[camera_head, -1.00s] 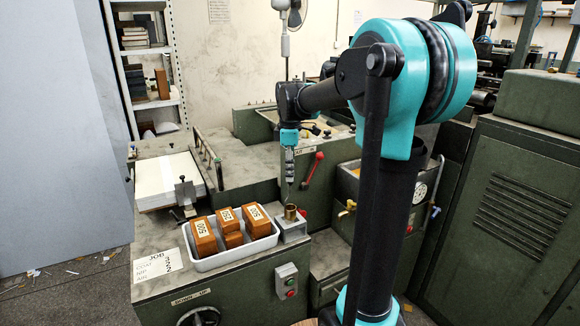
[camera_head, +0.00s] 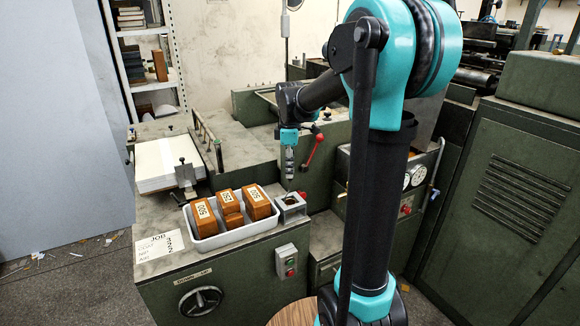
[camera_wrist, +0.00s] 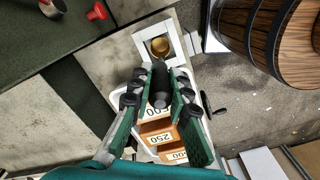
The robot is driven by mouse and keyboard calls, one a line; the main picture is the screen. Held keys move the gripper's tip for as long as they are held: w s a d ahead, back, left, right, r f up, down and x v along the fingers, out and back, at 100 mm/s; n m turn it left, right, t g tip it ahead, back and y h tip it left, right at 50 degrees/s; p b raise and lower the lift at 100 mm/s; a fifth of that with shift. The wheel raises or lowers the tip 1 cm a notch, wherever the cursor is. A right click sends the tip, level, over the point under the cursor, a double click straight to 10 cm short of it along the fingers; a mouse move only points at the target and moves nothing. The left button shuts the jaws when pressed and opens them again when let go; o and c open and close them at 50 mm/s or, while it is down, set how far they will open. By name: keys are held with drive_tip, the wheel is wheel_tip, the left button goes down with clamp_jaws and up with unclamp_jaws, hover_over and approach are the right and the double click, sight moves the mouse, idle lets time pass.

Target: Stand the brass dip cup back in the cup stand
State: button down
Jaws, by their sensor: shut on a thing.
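The brass dip cup (camera_wrist: 160,46) shows as a round brass shape within the square, pale cup stand (camera_wrist: 142,42) in the wrist view. In the head view the stand (camera_head: 283,213) is at the right end of the white tray, and only a little brown shows in its opening. I cannot tell whether the cup is fully seated. My gripper (camera_head: 290,177) points down just above the stand. In the wrist view its fingers (camera_wrist: 158,97) are closed around the cup's dark upright handle (camera_wrist: 160,76).
The white tray (camera_head: 208,244) beside the stand holds several numbered wooden blocks (camera_head: 230,207). A paper stack (camera_head: 168,163) lies behind it. A red-knobbed lever (camera_head: 314,150) rises behind my gripper. A wooden barrel (camera_wrist: 262,38) shows at the wrist view's upper right.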

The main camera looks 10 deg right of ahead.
drive_tip(key=c, duration=1.4)
unclamp_jaws()
drive_tip(key=shift+o, duration=0.2)
wheel_tip(320, 180, up, 12)
drive_tip(key=shift+f, duration=0.1)
drive_tip(key=s+d+f+m+t, duration=0.2)
drive_tip(key=s+f+m, duration=0.5)
drive_tip(key=s+f, duration=0.4)
drive_tip(key=s+d+f+m+t, duration=0.2)
drive_tip(key=s+f+m, duration=0.5)
drive_tip(key=s+f, duration=0.4)
wheel_tip(320, 180, down, 3)
drive_tip(key=shift+f+m, duration=0.2)
drive_tip(key=shift+m, duration=0.2)
